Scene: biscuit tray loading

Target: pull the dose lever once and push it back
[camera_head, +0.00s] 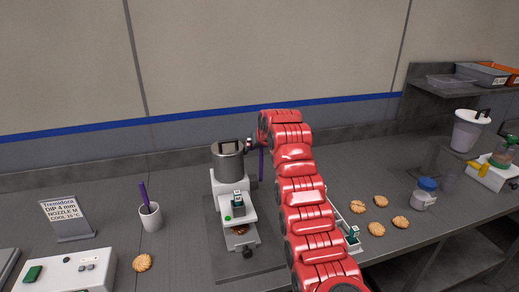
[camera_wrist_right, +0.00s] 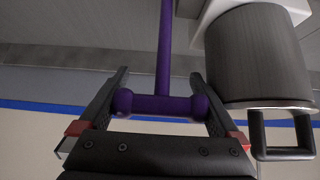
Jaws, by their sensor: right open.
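The dosing machine (camera_head: 219,190) has a white body and a steel pot (camera_head: 228,165) on top. Its purple dose lever (camera_head: 261,164) stands at its right side, partly hidden by my right arm. In the right wrist view the lever (camera_wrist_right: 165,45) ends in a purple crossbar (camera_wrist_right: 158,105). My right gripper (camera_head: 250,144) is at the lever's upper end beside the pot. In the wrist view the right gripper (camera_wrist_right: 160,85) is open, with the crossbar lying between its two fingers. The bar's ends are close to the fingers; contact cannot be told. My left gripper is not in view.
A biscuit (camera_head: 240,230) lies under the machine's head. A white cup (camera_head: 150,217) with a purple tool stands left, near a sign (camera_head: 66,217). Several biscuits (camera_head: 377,229) and a blue-lidded jar (camera_head: 424,194) are right of my arm. The steel pot (camera_wrist_right: 258,55) is close beside the gripper.

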